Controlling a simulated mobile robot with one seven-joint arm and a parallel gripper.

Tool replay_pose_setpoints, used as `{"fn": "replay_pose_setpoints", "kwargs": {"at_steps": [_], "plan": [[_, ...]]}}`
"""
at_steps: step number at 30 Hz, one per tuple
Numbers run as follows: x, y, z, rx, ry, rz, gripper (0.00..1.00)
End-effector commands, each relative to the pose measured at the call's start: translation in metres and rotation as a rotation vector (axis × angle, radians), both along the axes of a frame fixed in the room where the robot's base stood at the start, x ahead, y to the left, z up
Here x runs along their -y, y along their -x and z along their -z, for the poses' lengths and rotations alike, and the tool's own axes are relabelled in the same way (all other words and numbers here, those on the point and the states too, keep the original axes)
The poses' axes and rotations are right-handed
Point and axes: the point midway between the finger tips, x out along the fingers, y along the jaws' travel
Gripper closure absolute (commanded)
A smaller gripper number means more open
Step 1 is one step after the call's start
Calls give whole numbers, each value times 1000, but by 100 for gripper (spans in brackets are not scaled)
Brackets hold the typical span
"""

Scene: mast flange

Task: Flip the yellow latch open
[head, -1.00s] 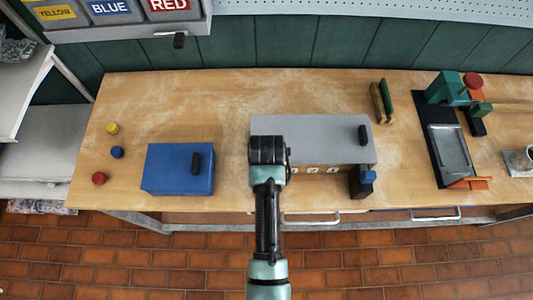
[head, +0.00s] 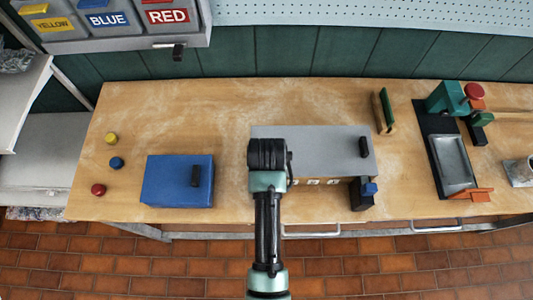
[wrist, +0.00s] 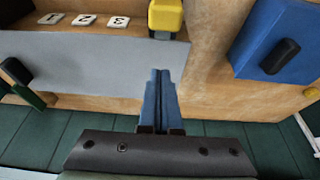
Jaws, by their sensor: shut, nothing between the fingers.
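The yellow latch (wrist: 165,15) is a blocky yellow piece at the top of the wrist view, at the numbered front of the grey-topped box (wrist: 85,65). In the head view my arm covers the latch, and the grey box (head: 325,145) shows to the right of my wrist. My gripper (wrist: 160,72) has blue fingers pressed together with nothing between them. In the wrist view the fingertips are over the end of the grey top, below the latch in the picture and apart from it.
A blue box (head: 178,182) with a black handle stands left of the grey box. Yellow, blue and red knobs (head: 98,190) are at the left. A green machine (head: 447,98) stands right.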

Motion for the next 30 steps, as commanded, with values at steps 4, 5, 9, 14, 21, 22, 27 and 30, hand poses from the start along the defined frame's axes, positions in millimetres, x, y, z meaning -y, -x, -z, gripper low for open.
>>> {"fn": "replay_pose_setpoints", "kwargs": {"at_steps": [4, 5, 9, 14, 21, 22, 27, 30], "plan": [[0, 8, -25, 5, 0, -1, 100], [0, 9, -30, 5, 0, -1, 100], [0, 16, -49, 5, 0, -1, 100], [0, 20, -62, 4, 0, -1, 100], [0, 22, -66, 2, 0, -1, 100], [0, 22, -66, 2, 0, -1, 100], [0, 22, -66, 3, 0, -1, 100], [0, 21, -65, 3, 0, -1, 100]]}}
